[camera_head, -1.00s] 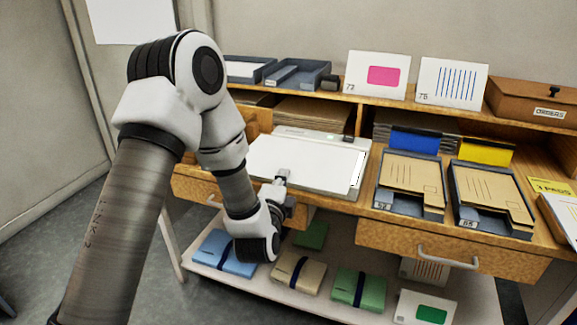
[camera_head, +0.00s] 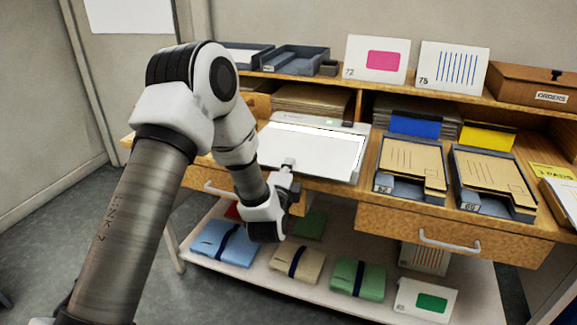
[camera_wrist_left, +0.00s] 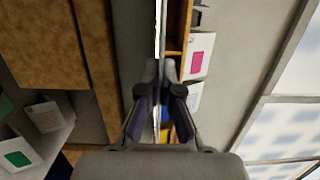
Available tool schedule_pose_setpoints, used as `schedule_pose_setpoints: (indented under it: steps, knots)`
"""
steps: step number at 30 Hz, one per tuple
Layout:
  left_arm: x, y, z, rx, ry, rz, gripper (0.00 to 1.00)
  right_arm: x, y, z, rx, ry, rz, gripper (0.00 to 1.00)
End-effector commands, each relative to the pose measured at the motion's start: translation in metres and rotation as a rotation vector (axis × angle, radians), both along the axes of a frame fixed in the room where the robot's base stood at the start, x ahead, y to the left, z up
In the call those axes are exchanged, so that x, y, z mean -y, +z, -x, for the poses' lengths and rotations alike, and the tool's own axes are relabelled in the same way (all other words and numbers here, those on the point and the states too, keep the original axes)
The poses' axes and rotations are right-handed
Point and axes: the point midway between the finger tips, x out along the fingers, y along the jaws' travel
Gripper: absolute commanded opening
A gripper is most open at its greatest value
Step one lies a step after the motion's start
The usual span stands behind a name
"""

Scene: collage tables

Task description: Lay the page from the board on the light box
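The white page (camera_head: 308,153) is level over the light box, covering most of its panel. A bright strip of the panel shows along the back. The light box (camera_head: 350,127) sits on the desk, with a green light at its back edge. My left gripper (camera_head: 288,165) is at the page's front edge, shut on it. In the left wrist view, the fingertips (camera_wrist_left: 161,66) pinch the page (camera_wrist_left: 161,28), seen edge-on as a thin white line. I cannot tell whether the page touches the panel. My right gripper is out of view.
Trays with brown folders (camera_head: 412,165) stand right of the light box. Cards with a pink block (camera_head: 377,60) and blue stripes (camera_head: 453,68) stand on the shelf above. A drawer (camera_head: 440,235) is below the desk. Wrapped bundles (camera_head: 298,263) lie on the lower shelf.

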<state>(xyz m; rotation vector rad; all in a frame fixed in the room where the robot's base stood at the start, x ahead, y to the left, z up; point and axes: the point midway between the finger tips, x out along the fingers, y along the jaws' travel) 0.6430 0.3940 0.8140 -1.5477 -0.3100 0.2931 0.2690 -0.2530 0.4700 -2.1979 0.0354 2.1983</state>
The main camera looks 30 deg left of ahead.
Motion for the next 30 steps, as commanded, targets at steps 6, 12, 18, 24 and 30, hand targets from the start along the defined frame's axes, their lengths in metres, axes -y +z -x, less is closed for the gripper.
schedule_pose_setpoints:
  steps: [6, 12, 18, 24, 30]
  knots:
    - [0.0, 0.0, 0.0, 0.0, 0.0, 0.0, 0.35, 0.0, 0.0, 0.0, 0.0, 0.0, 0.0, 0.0]
    - [0.0, 0.0, 0.0, 0.0, 0.0, 0.0, 0.35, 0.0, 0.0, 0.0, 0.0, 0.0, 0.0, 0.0]
    - [0.008, -0.001, 0.017, -0.004, -0.001, 0.0, 0.35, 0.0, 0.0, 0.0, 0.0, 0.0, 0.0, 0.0]
    - [0.027, -0.001, 0.064, -0.006, -0.003, -0.001, 0.35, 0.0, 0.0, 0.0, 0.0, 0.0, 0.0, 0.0]
    - [0.042, -0.002, 0.102, -0.004, -0.002, -0.002, 0.35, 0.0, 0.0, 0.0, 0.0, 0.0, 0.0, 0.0]
